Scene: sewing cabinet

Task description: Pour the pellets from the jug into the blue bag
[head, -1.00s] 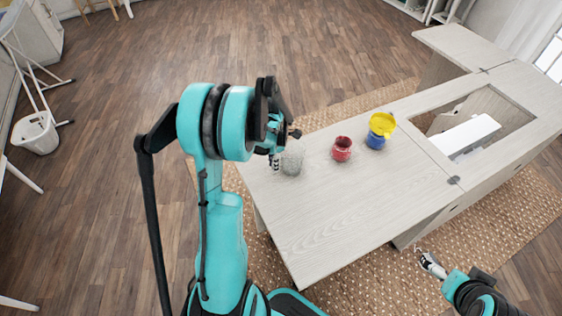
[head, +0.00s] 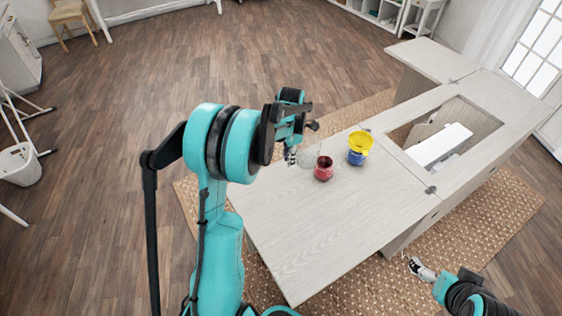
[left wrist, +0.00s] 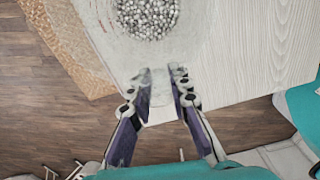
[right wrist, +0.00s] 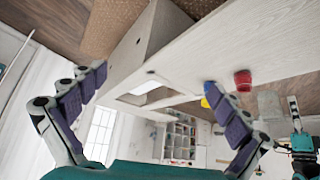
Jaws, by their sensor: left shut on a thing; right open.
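A clear jug (head: 307,153) is by the far edge of the table, left of a red container (head: 324,171). My left gripper (head: 291,155) is shut on the jug's side. In the left wrist view, grey pellets (left wrist: 148,14) lie inside the jug, and its clear part (left wrist: 160,100) is between the fingers (left wrist: 161,85).
The pale wooden table (head: 320,230) is clear in its near part. On its right is a rectangular opening (head: 480,125) with a white machine part (head: 441,146) in it. A woven rug (head: 480,222) lies beneath.

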